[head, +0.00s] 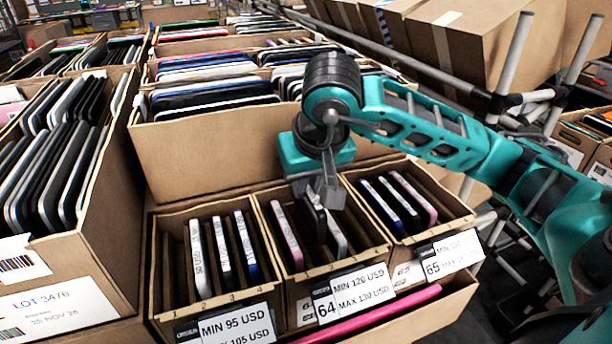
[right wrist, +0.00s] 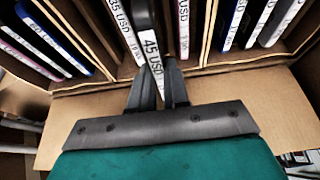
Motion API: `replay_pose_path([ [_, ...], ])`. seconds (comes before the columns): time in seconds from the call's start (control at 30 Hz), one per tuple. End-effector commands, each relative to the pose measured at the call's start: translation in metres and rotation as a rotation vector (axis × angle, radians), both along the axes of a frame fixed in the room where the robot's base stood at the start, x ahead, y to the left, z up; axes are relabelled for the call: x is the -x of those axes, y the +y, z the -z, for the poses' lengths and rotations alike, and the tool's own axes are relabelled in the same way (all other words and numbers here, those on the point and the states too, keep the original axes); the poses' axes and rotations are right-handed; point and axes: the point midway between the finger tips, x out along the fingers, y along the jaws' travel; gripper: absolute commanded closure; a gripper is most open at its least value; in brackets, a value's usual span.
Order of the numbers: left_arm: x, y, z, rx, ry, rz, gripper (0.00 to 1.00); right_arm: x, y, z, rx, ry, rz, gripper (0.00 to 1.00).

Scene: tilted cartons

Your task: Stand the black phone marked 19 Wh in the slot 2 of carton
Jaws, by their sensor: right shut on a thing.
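My right gripper (head: 322,196) is above the middle small carton (head: 262,212), its fingers pointing down. It also shows in the right wrist view (right wrist: 160,92), shut on a dark phone (right wrist: 151,50) with a white edge label reading 45 USD. The held phone is upright between two other phones. I cannot tell whether its lower end touches the carton floor. A pink-edged phone (head: 286,235) stands to its left in the head view, and a white-edged phone (head: 337,238) leans to its right. I cannot read 19 Wh on any phone. My left gripper is out of view.
Small cartons with several phones stand on both sides: the left one (head: 158,250) has slot numbers on its front rim, and the right one (head: 455,212) is by the 65 tag. A large carton wall (head: 200,160) rises behind. A pink device (head: 370,314) lies in front.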

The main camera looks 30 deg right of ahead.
Motion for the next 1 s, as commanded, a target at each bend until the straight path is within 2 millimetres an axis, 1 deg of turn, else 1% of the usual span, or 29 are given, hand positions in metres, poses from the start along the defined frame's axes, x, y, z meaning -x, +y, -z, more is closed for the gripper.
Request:
replay_pose_path([
  [0.27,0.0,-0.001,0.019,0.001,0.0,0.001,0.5,0.0,0.0,0.026,-0.001,0.001,-0.001,1.0],
  [0.4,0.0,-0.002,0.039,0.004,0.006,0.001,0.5,0.0,0.0,0.046,0.0,-0.002,0.0,1.0],
  [0.53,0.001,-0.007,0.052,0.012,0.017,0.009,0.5,0.0,0.0,0.061,0.0,-0.002,0.0,1.0],
  [0.6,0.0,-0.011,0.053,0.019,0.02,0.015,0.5,0.0,0.0,0.067,0.0,-0.002,0.0,1.0],
  [0.7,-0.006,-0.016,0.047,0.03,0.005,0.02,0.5,0.0,0.0,0.071,0.0,-0.002,0.0,1.0],
  [0.83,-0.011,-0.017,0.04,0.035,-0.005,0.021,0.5,0.0,0.0,0.071,-0.001,-0.002,0.001,1.0],
  [1.0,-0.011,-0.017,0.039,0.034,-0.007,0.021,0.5,0.0,0.0,0.07,-0.001,-0.001,0.0,1.0],
])
